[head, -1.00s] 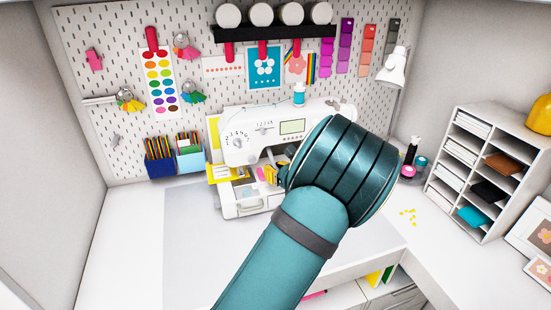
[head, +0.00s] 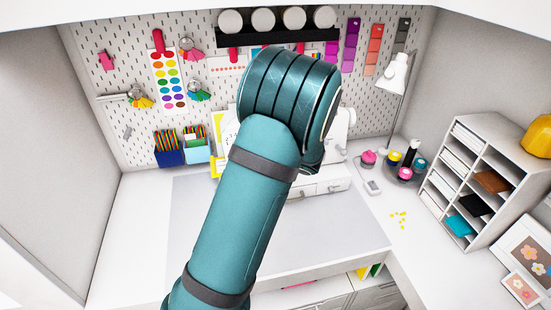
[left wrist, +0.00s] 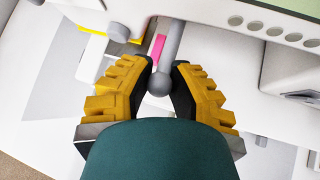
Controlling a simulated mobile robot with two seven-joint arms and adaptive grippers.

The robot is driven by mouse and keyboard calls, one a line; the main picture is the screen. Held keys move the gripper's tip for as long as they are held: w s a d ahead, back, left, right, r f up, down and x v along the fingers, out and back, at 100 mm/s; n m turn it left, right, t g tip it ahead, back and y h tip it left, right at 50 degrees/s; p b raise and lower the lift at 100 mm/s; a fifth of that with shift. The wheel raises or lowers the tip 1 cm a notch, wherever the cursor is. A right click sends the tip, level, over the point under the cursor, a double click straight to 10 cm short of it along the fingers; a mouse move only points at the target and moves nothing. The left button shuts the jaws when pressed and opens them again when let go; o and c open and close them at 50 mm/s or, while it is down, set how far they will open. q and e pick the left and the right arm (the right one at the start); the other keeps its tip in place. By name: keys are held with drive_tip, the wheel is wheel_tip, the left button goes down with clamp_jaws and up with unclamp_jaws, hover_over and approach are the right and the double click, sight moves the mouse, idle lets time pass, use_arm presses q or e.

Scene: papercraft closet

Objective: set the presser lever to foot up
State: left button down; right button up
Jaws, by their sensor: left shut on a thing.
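The white sewing machine (head: 343,124) stands on the desk, mostly hidden behind my left arm in the head view. In the left wrist view, the presser lever (left wrist: 171,45) is a grey rod with a ball-shaped end, below the machine's body (left wrist: 215,24). My left gripper (left wrist: 159,88) has its yellow-backed fingers on either side of the ball end and is shut on it. In the head view this gripper is hidden by the arm. My right gripper is in neither view.
A pink part (left wrist: 155,48) shows beside the lever. A pegboard (head: 120,80) stands behind. The grey mat (head: 210,200) in front looks clear.

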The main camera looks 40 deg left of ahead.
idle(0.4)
use_arm(q)
drive_tip(key=c, duration=0.8)
unclamp_jaws()
drive_tip(key=shift+r, duration=0.1)
drive_tip(key=v, duration=1.2)
drive_tip(key=shift+a, duration=0.1)
